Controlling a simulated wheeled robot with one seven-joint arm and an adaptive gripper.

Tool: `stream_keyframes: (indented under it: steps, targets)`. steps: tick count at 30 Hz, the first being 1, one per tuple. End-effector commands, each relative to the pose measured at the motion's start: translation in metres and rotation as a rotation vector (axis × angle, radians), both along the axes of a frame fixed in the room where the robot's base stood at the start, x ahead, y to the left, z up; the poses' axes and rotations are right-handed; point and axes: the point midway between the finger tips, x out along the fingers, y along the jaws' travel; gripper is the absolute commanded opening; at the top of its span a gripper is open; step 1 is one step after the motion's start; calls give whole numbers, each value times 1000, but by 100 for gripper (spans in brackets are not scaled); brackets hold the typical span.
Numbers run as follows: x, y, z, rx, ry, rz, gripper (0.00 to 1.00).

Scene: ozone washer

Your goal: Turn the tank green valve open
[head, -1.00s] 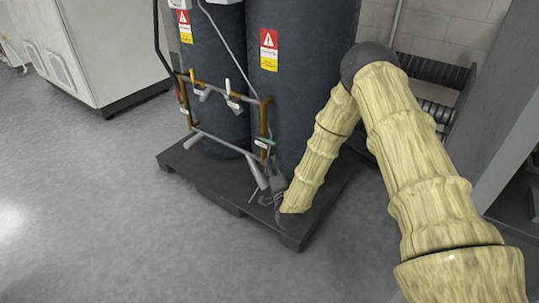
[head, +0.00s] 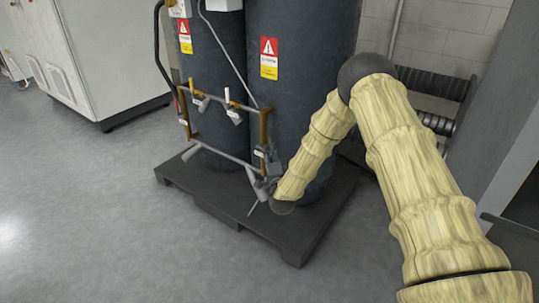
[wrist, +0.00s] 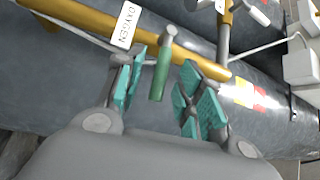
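The green valve handle (wrist: 160,78) shows in the wrist view, hanging from a brass-coloured pipe (wrist: 185,55) with a white "OXYGEN" label (wrist: 126,24). My gripper (wrist: 166,88) is open, with one teal finger pad on each side of the handle. In the head view, my gripper (head: 264,185) is low at the right end of the pipe frame, in front of the dark tank (head: 290,120). There the arm and gripper largely cover the valve, and I cannot make out its green handle.
The pipe frame (head: 221,156) carries several white-tagged valves close to the tanks. Both tanks stand on a black pallet (head: 190,180). A white cabinet (head: 115,60) stands at the left, and a grey one (head: 495,125) at the right. The floor in front is clear.

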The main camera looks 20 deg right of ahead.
Motion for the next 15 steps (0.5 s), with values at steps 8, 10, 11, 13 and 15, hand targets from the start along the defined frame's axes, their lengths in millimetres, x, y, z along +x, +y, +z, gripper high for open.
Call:
stream_keyframes:
  steps: [8, 10, 11, 13, 15]
  targets:
    - [18, -2, 2, 0, -1, 1, 38]
    - [18, -2, 3, 0, 0, 1, 38]
    - [19, -2, 3, 0, 0, 1, 38]
    - [19, -2, 3, 0, 0, 1, 38]
    - [18, -2, 3, 0, 0, 1, 38]
